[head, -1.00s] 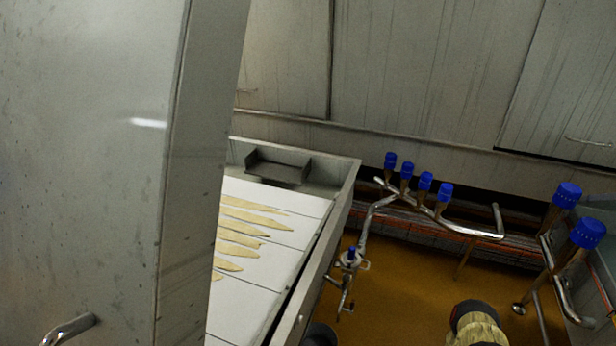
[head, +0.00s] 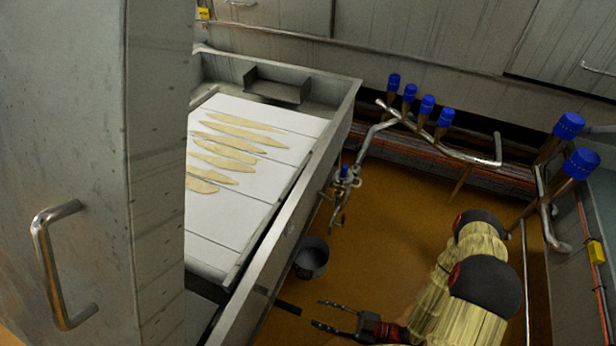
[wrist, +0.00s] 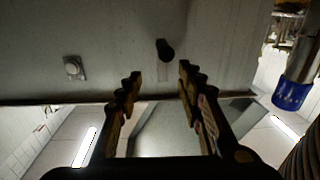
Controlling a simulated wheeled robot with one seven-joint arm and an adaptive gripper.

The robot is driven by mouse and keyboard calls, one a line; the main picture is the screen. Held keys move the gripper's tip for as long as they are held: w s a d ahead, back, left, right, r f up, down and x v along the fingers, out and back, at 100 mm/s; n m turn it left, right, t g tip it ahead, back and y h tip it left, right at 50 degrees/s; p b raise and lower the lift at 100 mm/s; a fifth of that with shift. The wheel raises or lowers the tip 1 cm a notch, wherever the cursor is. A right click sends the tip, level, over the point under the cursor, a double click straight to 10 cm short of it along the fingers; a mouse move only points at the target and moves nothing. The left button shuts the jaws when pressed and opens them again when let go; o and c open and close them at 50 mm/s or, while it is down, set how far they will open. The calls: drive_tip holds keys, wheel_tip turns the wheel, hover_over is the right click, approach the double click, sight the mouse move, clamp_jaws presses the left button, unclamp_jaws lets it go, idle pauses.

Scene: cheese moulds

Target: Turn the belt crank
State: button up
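The belt (head: 215,225) is a white-topped conveyor with a grey metal side wall, left of centre in the head view. A short dark bar (head: 288,308) juts from the lower part of that wall; it looks like the crank's handle. In the wrist view a dark knob (wrist: 165,48) with a pale strip beside it stands on the grey panel, probably the same crank. My gripper (head: 319,313) is open and empty, its fingers pointing left toward the bar with a gap between. In the wrist view the knob shows beyond and between the open fingertips (wrist: 158,76).
A dark bucket (head: 312,258) stands on the floor behind my gripper. Pipes with blue caps (head: 428,104) stand further back. A tall steel cabinet (head: 85,130) fills the left. Brown floor lies open around the bucket.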

drive_tip(key=w+d+r+n+g+h, duration=0.15)
drive_tip(key=r+n+g, duration=0.25)
drive_tip(key=r+n, duration=0.4)
drive_tip(key=w+d+r+n+g+h, duration=0.1)
drive_tip(key=w+d+r+n+g, duration=0.25)
drive_tip(key=n, duration=0.65)
drive_tip(key=s+d+r+m+t+h, duration=0.2)
drive_tip(key=r+m+h, duration=0.3)
drive_tip(key=r+m, duration=0.6)
drive_tip(key=s+d+r+m+t+h, duration=0.2)
drive_tip(key=d+r+m+t+h, duration=0.1)
drive_tip(key=r+m, duration=0.8)
drive_tip(key=s+d+r+m+t+h, duration=0.1)
drive_tip(key=d+r+m+h, duration=0.3)
drive_tip(key=r+m, duration=0.7)
wheel_tip(320, 180, up, 4)
drive_tip(key=t+h, duration=0.1)
drive_tip(key=h, duration=0.1)
drive_tip(key=shift+s+h, duration=0.35)
drive_tip(key=shift+s, duration=0.05)
drive_tip(key=shift+f, duration=0.15)
